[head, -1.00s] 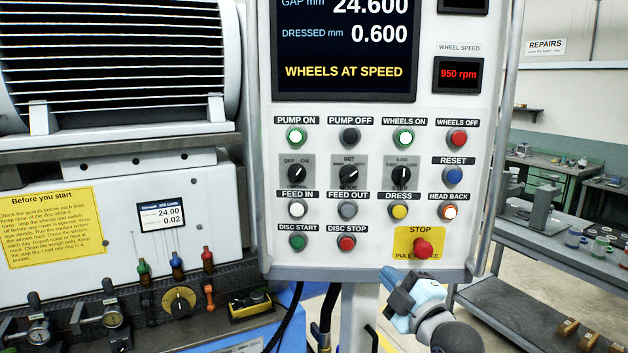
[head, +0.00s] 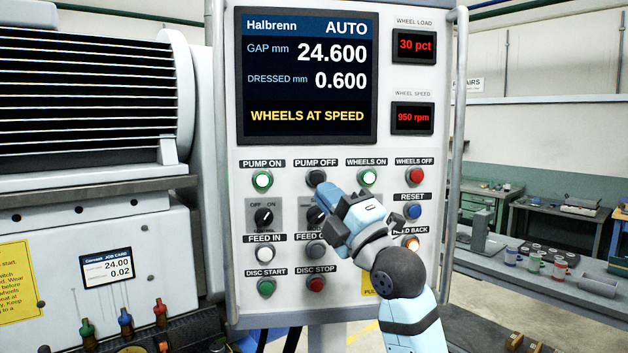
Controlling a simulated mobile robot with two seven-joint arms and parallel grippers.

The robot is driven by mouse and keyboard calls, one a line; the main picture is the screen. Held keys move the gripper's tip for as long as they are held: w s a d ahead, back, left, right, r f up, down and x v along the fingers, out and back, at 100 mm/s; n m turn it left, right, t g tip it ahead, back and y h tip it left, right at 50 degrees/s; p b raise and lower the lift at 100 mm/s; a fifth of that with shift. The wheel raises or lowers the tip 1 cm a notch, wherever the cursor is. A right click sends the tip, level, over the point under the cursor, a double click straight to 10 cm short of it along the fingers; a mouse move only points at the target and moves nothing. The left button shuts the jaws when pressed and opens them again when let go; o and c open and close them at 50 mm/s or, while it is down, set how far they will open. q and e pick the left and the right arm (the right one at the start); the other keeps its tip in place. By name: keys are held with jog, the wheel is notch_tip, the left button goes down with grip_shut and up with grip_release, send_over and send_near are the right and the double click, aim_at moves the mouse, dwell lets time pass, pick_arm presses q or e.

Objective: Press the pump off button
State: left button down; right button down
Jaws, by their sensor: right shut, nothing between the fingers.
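The PUMP OFF button (head: 316,177) is a dark grey, unlit round button in the top row of the control panel (head: 232,222), under its own label. The PUMP ON button (head: 262,180) to its left glows green. My right gripper (head: 322,192) is shut and empty. Its fingertips point up and left and show just below the PUMP OFF button; I cannot tell whether they touch it. My left gripper is out of view.
The WHEELS ON button (head: 368,177) is lit green, right of PUMP OFF. The red WHEELS OFF button (head: 415,176) and blue RESET button (head: 413,212) sit further right. The screen (head: 307,85) above reads WHEELS AT SPEED. A grey workbench (head: 530,255) stands at right.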

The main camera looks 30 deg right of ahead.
aim_at(317, 179)
jog(key=w+d+b, duration=0.1)
jog(key=w+d, duration=0.2)
jog(key=w, duration=0.5)
jog(key=shift+d, duration=0.35)
jog(key=shift+w, duration=0.15)
dwell(1.8)
jog(key=shift+w+d, duration=0.15)
jog(key=shift+w, duration=0.15)
jog(key=shift+w+d+b, duration=0.2)
jog(key=shift+w+b, duration=0.15)
jog(key=shift+w, duration=0.1)
dwell(0.7)
dwell(0.4)
jog(key=shift+s+a, duration=0.35)
jog(key=shift+s, duration=0.5)
